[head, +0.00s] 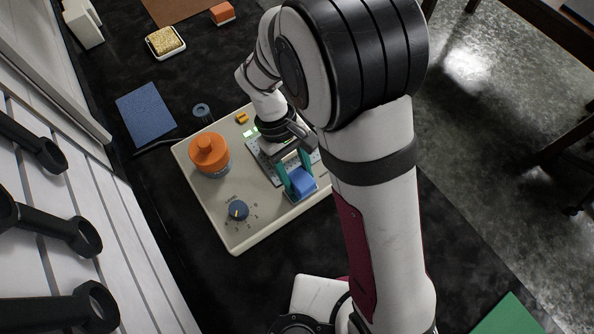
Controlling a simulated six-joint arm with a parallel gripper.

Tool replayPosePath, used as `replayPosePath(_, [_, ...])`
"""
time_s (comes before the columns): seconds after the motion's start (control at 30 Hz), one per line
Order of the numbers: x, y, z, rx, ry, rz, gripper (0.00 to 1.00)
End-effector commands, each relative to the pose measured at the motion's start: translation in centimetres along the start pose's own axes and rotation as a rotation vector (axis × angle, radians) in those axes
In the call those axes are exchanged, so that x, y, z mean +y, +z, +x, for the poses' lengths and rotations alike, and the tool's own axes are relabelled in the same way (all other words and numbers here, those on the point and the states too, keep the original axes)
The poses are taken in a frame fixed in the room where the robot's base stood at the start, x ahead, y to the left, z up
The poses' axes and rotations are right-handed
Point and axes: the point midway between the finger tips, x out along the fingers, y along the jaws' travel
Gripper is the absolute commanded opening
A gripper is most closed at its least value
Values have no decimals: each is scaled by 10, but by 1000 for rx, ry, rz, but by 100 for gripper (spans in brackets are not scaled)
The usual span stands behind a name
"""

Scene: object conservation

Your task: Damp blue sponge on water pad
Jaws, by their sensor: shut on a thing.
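A blue block that looks like the sponge (304,184) sits between the teal fingers of my gripper (299,177), which is shut on it. The gripper points down over the right part of a beige board-like unit (236,244). The sponge is at or just above a flat grey-blue plate on this unit; I cannot tell whether it touches. A flat blue textured pad (146,113) lies on the dark surface to the upper left, apart from the gripper. I cannot tell which of the two is the water pad. My arm hides the right side of the unit.
An orange container (209,154) and a dark blue dial (238,210) stand on the unit left of the gripper. A yellow sponge-like block in a white dish (165,42) and an orange-and-white block (222,13) lie farther back. Black hooked fixtures (75,236) line the left edge.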

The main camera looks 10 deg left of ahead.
Motion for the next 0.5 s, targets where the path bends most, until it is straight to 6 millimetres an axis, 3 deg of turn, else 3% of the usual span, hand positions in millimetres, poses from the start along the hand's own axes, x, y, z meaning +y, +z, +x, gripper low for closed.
replayPosePath(0.5, [0,-2,6,-1,0,0,5])
